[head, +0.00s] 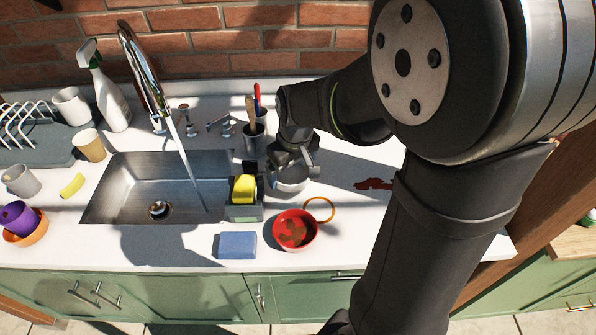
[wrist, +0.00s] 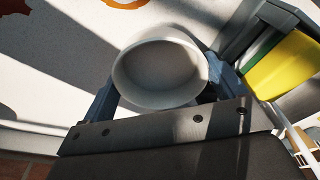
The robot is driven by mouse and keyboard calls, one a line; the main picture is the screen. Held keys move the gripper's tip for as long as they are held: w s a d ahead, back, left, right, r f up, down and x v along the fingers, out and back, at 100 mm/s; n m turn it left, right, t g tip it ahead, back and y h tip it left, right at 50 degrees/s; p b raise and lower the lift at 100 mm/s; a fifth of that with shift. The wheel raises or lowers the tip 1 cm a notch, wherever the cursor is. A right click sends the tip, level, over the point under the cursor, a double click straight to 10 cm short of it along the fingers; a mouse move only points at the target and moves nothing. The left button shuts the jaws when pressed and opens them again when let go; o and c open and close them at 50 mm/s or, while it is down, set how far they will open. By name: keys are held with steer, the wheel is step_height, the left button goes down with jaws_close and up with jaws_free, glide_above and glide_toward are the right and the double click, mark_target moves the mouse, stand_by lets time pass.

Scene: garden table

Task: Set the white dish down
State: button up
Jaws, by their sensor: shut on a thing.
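The white dish (head: 290,185) is small and round, right of the sink and just behind the red bowl. My gripper (head: 293,165) is above it in the head view and partly hides it. In the wrist view the dish (wrist: 158,72) sits between the two fingers of my gripper (wrist: 165,80), and they are shut on it. The dish looks empty and about level. I cannot tell whether its base touches the white counter (head: 345,235).
A yellow sponge (head: 244,188) in a grey holder (head: 243,213) stands close left of the dish. A red bowl (head: 295,230), an orange ring (head: 331,218) and a blue sponge (head: 237,245) lie in front. The sink (head: 120,195) has running water. A red stain (head: 374,184) is to the right.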

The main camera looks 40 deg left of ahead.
mark_target(292, 178)
steer(key=shift+f, duration=1.7)
steer(key=shift+f, duration=0.1)
steer(key=o, duration=0.8)
steer(key=r, duration=0.4)
steer(key=d+r, duration=0.1)
steer(key=r, duration=0.7)
steer(key=shift+s+d+r, duration=0.1)
steer(key=shift+d, duration=0.2)
steer(key=f, duration=0.4)
steer(key=a+f, duration=0.1)
steer(key=f, duration=0.7)
steer(key=shift+a+f, duration=0.15)
steer(key=shift+a, duration=0.1)
step_height(292, 178, up, 2)
steer(key=shift+r, duration=0.85)
